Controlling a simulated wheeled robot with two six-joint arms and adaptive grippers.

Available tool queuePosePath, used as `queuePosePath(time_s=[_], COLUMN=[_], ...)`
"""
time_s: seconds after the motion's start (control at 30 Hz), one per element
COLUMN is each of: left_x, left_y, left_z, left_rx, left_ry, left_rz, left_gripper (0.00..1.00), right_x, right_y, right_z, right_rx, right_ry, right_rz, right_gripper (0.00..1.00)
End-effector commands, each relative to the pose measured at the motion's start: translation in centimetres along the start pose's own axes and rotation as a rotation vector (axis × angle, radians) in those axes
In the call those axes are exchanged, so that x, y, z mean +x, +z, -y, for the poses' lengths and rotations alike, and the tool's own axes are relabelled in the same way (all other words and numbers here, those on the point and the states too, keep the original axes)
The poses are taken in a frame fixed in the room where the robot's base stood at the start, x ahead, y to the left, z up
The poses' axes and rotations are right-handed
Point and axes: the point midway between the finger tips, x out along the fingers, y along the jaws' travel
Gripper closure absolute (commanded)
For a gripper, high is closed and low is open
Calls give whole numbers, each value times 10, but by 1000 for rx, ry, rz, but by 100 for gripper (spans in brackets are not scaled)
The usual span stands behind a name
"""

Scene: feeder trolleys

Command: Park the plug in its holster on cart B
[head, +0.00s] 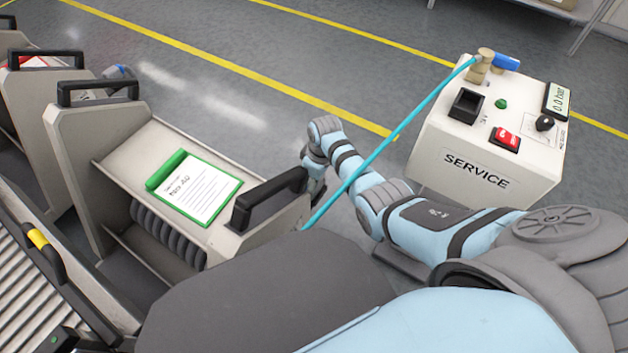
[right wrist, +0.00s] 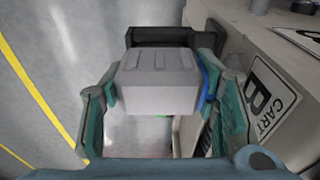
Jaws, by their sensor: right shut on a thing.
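My right gripper (right wrist: 158,92) is shut on a pale grey ribbed block, the plug (right wrist: 160,82); its fingers are on both sides of it. A dark box-like part, possibly the holster (right wrist: 160,37), shows just beyond the plug; whether they touch I cannot tell. The cart B label (right wrist: 268,97) is on the cart wall to the right of the gripper. In the head view, my right arm reaches down beside the end of the nearest cart (head: 270,228), and the plug and fingertips are hidden there. My left gripper is not in view.
A light blue hose (head: 400,130) runs from the service box (head: 480,180) across my right arm to the cart's end. A green clipboard (head: 195,187) lies on the cart's top. More carts stand at left, beside a roller conveyor (head: 30,300). The floor behind is clear.

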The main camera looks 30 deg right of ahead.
Motion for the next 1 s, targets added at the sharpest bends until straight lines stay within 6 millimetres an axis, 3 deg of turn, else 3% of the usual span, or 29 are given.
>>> queuePosePath(time_s=[0.5, 0.53, 0.6, 0.7, 1.0], left_x=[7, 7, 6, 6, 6], left_y=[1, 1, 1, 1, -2], left_z=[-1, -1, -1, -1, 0], left_rx=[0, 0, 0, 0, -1], left_ry=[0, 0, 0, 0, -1], left_rz=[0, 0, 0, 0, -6], left_gripper=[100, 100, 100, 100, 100], right_x=[8, 8, 8, 8, 7], right_y=[1, 1, 1, 1, 1], right_z=[0, 0, 0, 0, 0], right_rx=[0, 0, 0, 0, 0], right_ry=[0, 0, 0, 0, 0], right_rz=[-1, -1, -1, 0, 0], right_gripper=[99, 44, 33, 22, 22])
